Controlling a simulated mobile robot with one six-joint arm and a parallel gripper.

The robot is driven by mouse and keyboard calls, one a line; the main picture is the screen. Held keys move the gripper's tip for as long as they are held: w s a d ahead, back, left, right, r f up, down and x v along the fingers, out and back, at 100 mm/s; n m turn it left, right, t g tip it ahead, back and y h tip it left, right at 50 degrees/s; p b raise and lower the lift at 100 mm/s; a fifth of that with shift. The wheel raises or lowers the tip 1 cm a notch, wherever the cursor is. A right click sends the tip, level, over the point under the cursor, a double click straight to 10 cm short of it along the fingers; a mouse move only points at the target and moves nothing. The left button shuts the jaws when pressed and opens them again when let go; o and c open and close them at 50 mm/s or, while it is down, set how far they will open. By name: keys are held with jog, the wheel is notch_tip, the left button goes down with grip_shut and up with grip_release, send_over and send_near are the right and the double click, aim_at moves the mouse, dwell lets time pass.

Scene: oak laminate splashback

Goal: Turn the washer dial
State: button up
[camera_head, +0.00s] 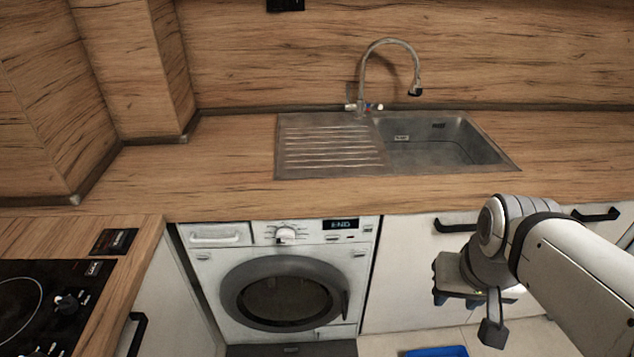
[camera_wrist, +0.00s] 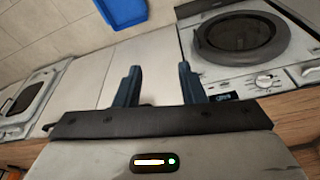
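The washer (camera_head: 292,272) is white and stands under the counter, left of centre in the head view. Its dial (camera_head: 285,234) is a round knob on the top panel, left of a display that reads END. In the wrist view the dial (camera_wrist: 266,80) shows at the right, beside the display, with the washer seen upside down. My gripper (camera_head: 461,281) is to the right of the washer, in front of a white cabinet and apart from the dial. In the wrist view my gripper (camera_wrist: 160,82) has its two dark fingers spread, with nothing between them.
A wooden counter (camera_head: 220,165) with a sink (camera_head: 440,140) and faucet (camera_head: 385,45) runs above the washer. A black cooktop (camera_head: 35,300) is at the left. Cabinet handles (camera_head: 455,226) stick out at the right. A blue object (camera_head: 436,352) lies on the floor.

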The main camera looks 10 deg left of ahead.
jog(key=shift+o, duration=0.4)
jog(key=shift+a, duration=0.1)
jog(key=o, duration=0.6)
jog(key=w+a+f+n+t+y+b, duration=0.1)
jog(key=w+a+f+n+t+b, duration=0.1)
jog(key=w+a+f+b, duration=0.4)
jog(key=shift+w+a+f+n+t+y, duration=0.3)
jog(key=shift+w+a+f+n+t, duration=0.25)
jog(key=shift+w, duration=0.65)
jog(key=shift+o, duration=0.4)
jog(key=w+a+f+n+t+y+b, duration=0.2)
jog(key=w+a+f+n+t+b, duration=0.1)
jog(key=w+a+f+b, duration=0.4)
jog(key=w+a+n+b, duration=0.1)
jog(key=w+a, duration=0.1)
jog(key=a, duration=0.1)
jog(key=shift+a+f, duration=0.35)
jog(key=n+t+y+b, duration=0.3)
jog(key=n+t+b, duration=0.4)
jog(key=b, duration=0.5)
send_near(285, 242)
jog(key=w+a+f+t, duration=0.1)
jog(key=w, duration=0.1)
jog(key=shift+m, duration=0.45)
jog(key=b+x, duration=0.1)
jog(key=x, duration=0.6)
jog(key=shift+w+a+r, duration=0.1)
jog(key=shift+w, duration=0.25)
jog(key=shift+c, duration=0.2)
jog(key=c, duration=0.9)
